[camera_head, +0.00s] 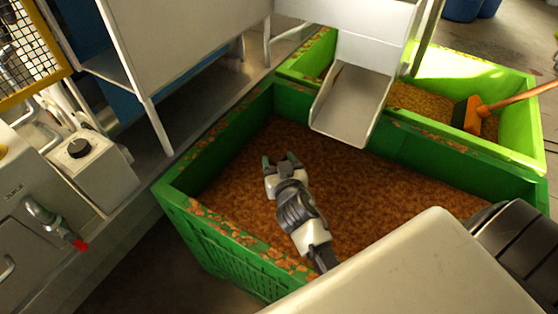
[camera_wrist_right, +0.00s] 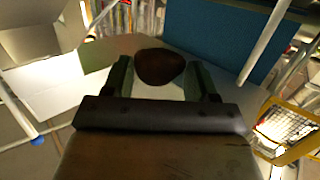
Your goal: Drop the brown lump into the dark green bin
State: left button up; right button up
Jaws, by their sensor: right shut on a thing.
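The dark green bin (camera_head: 222,243) stands in the middle of the head view, filled with brown crumbly pomace. My right gripper (camera_head: 280,160) is over the inside of this bin, towards its back left; its exact height above the pomace is hard to tell. In the right wrist view the brown lump (camera_wrist_right: 160,67) sits between the two green fingers of my right gripper (camera_wrist_right: 160,76), which is shut on it. In the head view I cannot make the lump out against the brown pomace. My left gripper is not in view.
A metal chute (camera_head: 350,100) hangs over the bin's back edge. A light green bin (camera_head: 522,115) stands behind, with an orange broom (camera_head: 474,113) in it. The press frame (camera_head: 165,130) and a panel with a black knob (camera_head: 79,148) are at the left.

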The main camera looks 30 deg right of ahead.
notch_tip(320, 180, down, 7)
jog(key=b, duration=0.5)
jog(key=shift+f, duration=0.15)
jog(key=o, duration=1)
jog(key=shift+s, duration=0.1)
jog(key=b+v, duration=0.1)
jog(key=v, duration=0.6)
jog(key=shift+s, duration=0.15)
